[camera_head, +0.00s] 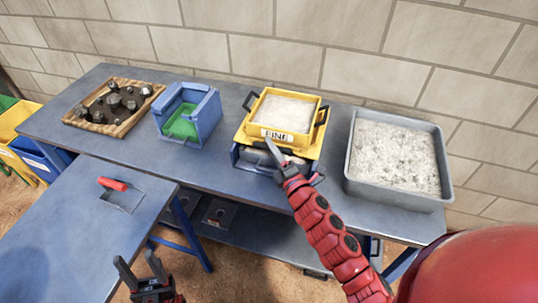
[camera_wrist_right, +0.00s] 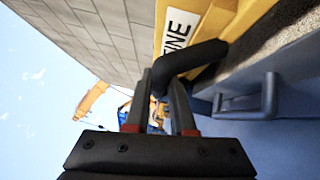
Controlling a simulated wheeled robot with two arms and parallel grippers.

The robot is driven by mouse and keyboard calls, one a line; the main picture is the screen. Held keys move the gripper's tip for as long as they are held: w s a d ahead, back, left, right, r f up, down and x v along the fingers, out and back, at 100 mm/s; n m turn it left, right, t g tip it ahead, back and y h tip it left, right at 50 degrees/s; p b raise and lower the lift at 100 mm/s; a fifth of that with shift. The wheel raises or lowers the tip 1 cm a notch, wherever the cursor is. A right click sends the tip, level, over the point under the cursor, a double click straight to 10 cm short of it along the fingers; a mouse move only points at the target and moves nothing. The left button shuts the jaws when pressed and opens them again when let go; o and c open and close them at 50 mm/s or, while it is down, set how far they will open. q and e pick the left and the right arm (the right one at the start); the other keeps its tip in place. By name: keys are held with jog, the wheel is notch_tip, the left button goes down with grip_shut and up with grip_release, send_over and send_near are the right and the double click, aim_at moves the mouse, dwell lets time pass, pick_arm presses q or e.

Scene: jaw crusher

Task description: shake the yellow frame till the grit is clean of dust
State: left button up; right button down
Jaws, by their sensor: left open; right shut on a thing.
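The yellow frame (camera_head: 262,129), labelled "FINE", stands upright on a blue-and-yellow base (camera_head: 247,158) on the long bench. Pale grit (camera_head: 285,112) fills it; I cannot tell how dusty the grit is. The frame has black handles at its left and right sides. My right gripper (camera_head: 292,160) is at the front of the frame. In the right wrist view my right gripper (camera_wrist_right: 162,100) is shut on a black handle (camera_wrist_right: 190,58) beside the label; the exact contact is partly hidden. My left gripper (camera_head: 140,265) is open and empty, low in front of the benches.
A grey tray (camera_head: 352,180) of pale, speckled material stands right of the frame. A blue box (camera_head: 205,120) with a green inside and a wooden tray (camera_head: 122,131) of dark parts stand left. A red-handled tool (camera_head: 113,184) lies on the near bench. A brick wall is behind.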

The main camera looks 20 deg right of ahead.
jog(key=c, duration=0.8)
grip_release()
jog(key=shift+o, duration=0.2)
jog(key=shift+s, duration=0.1)
jog(key=b+v, duration=0.1)
jog(key=v, duration=1.6)
jog(key=shift+s, duration=0.2)
